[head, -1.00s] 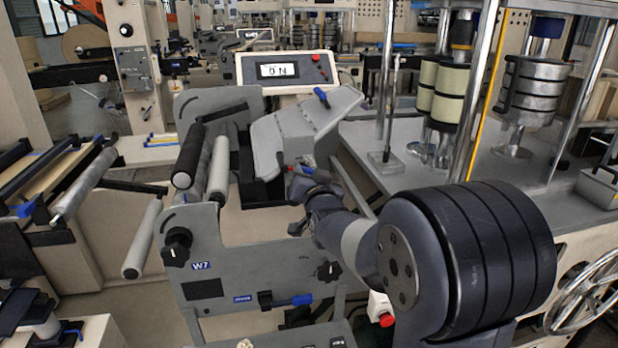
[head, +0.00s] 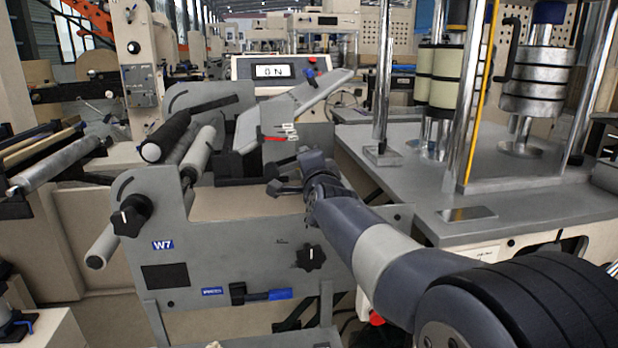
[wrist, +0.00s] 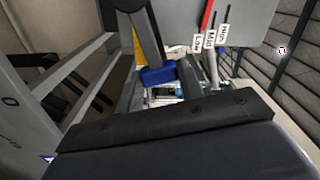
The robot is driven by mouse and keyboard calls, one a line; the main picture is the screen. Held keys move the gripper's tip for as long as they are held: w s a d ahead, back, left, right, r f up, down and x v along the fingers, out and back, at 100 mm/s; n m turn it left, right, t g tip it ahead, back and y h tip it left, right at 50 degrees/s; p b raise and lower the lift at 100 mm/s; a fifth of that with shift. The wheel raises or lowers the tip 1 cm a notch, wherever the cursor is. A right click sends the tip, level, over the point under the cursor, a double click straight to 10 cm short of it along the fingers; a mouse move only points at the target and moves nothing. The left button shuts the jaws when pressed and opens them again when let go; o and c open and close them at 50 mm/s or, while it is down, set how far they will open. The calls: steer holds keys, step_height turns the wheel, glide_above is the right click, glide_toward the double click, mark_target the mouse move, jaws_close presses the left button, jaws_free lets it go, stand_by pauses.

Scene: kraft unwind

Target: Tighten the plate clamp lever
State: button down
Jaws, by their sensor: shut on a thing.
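My gripper (head: 285,178) is at the right end of the grey W7 unit in the head view, just below a red lever with white tags (head: 275,138). In the wrist view, a blue handle (wrist: 158,75), which I take for the plate clamp lever, lies between the dark fingers (wrist: 168,66). The gripper is shut on it. In the head view my wrist and fingers hide the held handle.
Black knobs (head: 310,257) and another blue handle (head: 280,294) are on the unit's front panel. Rollers (head: 170,135) lie to the left. A display (head: 273,71) stands behind. A grey table (head: 450,165) with metal posts is close on the right.

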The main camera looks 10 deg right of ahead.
steer(key=shift+d+f+m+b, duration=0.2)
steer(key=shift+f+m+b, duration=1.05)
steer(key=shift+m+b, duration=0.6)
steer(key=shift+f, duration=0.1)
steer(key=c, duration=0.9)
jaws_free()
steer(key=shift+s, duration=0.15)
steer(key=s, duration=1)
steer(key=shift+s+p, duration=0.3)
steer(key=shift+p, duration=0.05)
steer(key=shift+w, duration=0.1)
